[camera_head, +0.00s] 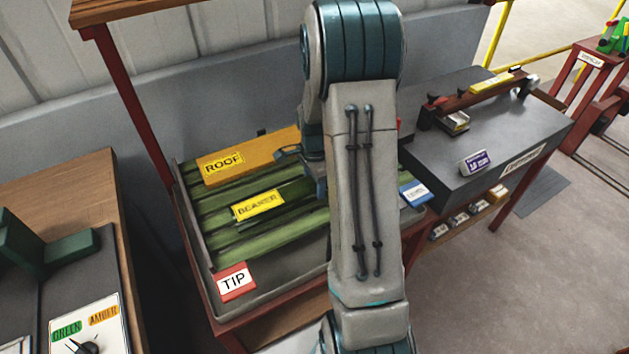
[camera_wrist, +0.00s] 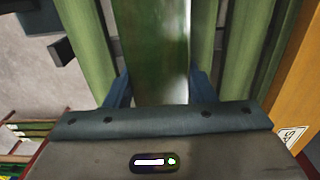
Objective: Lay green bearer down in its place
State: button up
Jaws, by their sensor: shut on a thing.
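My gripper (camera_wrist: 158,88) is shut on a green bearer (camera_wrist: 150,40), a long dark green bar running away between its two blue fingers in the wrist view. Paler green bars (camera_wrist: 85,45) lie on both sides of it, running roughly parallel. In the head view the gripper is mostly hidden behind my arm; a blue part (camera_head: 318,182) shows over the tray (camera_head: 262,308). Several green bars (camera_head: 225,232) lie side by side in that tray, with a yellow BEARER label (camera_head: 258,205) across them. I cannot tell whether the held bearer touches the tray.
An orange ROOF board (camera_head: 270,148) lies along the tray's back side. A red-edged TIP label (camera_head: 235,282) is at the front left. A dark grey bench (camera_head: 510,125) with a clamp-like fixture stands at right. A control panel (camera_head: 88,325) with GREEN and AMBER labels is at lower left.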

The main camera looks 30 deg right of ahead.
jog(key=o, duration=1.5)
jog(key=shift+c, duration=0.2)
notch_tip(320, 180, up, 11)
jog(key=s+a+r+n+t, duration=0.1)
jog(key=s+a+r+n, duration=0.2)
jog(key=s+a+n, duration=0.4)
jog(key=s+a+r+n+t, duration=0.2)
jog(key=s+a+r+n, duration=0.2)
jog(key=s+a+n, duration=0.3)
jog(key=shift+s+r+n, duration=0.15)
jog(key=shift+s+n, duration=1.65)
jog(key=shift+s, duration=0.65)
